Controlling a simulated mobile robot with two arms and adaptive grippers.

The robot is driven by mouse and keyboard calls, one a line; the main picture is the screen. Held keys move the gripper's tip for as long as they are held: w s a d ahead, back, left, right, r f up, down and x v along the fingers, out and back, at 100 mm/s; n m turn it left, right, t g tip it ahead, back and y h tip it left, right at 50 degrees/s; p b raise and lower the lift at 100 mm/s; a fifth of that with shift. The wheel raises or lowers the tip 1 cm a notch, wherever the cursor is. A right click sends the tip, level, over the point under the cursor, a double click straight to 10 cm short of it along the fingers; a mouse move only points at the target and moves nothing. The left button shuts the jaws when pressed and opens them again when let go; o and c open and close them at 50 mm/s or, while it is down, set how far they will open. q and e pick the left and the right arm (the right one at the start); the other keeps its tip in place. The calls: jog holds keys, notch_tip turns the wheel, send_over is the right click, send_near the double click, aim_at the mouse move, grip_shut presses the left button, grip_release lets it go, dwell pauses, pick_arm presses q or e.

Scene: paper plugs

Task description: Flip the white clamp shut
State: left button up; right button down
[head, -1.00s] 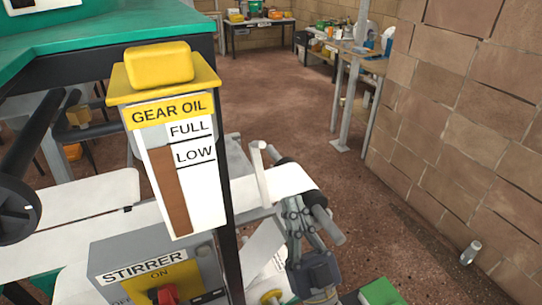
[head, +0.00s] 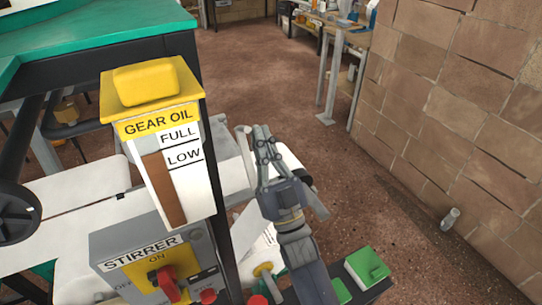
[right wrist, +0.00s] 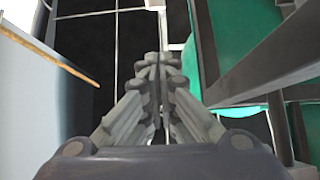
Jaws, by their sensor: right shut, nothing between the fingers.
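The white clamp (head: 246,156) shows in the head view as a pale upright lever beside the paper strip, right of the gear oil gauge. It stands raised, leaning slightly left. My right gripper (head: 258,132) is shut and empty, its fingertips just right of the lever's upper part. I cannot tell whether they touch it. In the right wrist view the closed fingers (right wrist: 158,62) point away from the camera, and I cannot make out the clamp there. My left gripper is not in view.
The gear oil gauge (head: 160,145) stands close left of the clamp. The stirrer box (head: 125,262) with a red knob is below it. A green button box (head: 366,268) sits at lower right. A brick wall (head: 470,110) is at right, with open floor between.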

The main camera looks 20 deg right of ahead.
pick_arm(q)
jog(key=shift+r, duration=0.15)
pick_arm(e)
jog(key=shift+w+a+f, duration=0.15)
jog(key=shift+w+f, duration=0.45)
jog(key=shift+w, duration=0.1)
jog(key=shift+w+a+f, duration=0.1)
jog(key=shift+w+f, duration=0.45)
jog(key=shift+w, duration=0.15)
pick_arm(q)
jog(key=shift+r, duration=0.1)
